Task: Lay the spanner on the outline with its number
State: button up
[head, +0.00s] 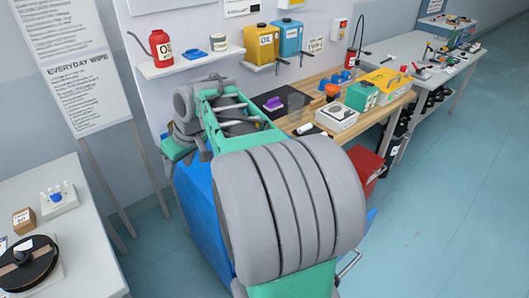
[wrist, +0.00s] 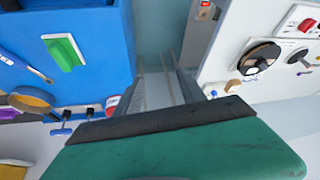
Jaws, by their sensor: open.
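My gripper (wrist: 160,78) shows in the wrist view with its two grey fingers apart and nothing between them. In the head view my arm fills the middle and I cannot make out the fingertips. No numbered outline can be read. A dark mat (head: 297,101) lies on the wooden workbench (head: 330,88), partly hidden behind my arm, with a purple item (head: 273,103) at its left.
A white table (head: 85,250) at left holds a black reel (head: 29,264) and small box (head: 24,220). A shelf (head: 190,62) carries a red oil can (head: 161,48). A white box (head: 336,117) and red bin (head: 369,167) stand right of my arm. Floor at right is clear.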

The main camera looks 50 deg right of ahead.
jog(key=w+d+f+t+b, duration=0.1)
jog(key=d+f, duration=0.2)
jog(key=d, duration=1)
jog(key=w+d+f+t, duration=0.15)
jog(key=d+f, duration=0.25)
jog(key=d, duration=0.9)
jog(key=shift+n+t+y, duration=0.5)
jog(key=shift+n+t, duration=0.05)
jog(key=shift+n, duration=0.15)
jog(key=s+d+f, duration=0.1)
jog(key=s+d, duration=0.1)
jog(key=d, duration=0.1)
jog(key=s+d+f, duration=0.1)
jog(key=s+d, duration=0.1)
jog(key=d, duration=0.2)
jog(key=s+d+f, duration=0.2)
jog(key=d, duration=0.1)
jog(key=shift+d, duration=0.25)
jog(key=shift+d+f, duration=0.15)
jog(key=shift+f, duration=0.15)
jog(key=x, duration=0.2)
jog(key=p+x, duration=0.1)
jog(key=x, duration=0.1)
jog(key=w+r+x, duration=0.1)
jog(key=x, duration=0.1)
jog(key=shift+w+f, duration=0.15)
jog(key=shift+f, duration=0.1)
jog(key=shift+w+f, duration=0.25)
jog(key=shift+f, duration=0.1)
jog(key=shift+c, duration=0.5)
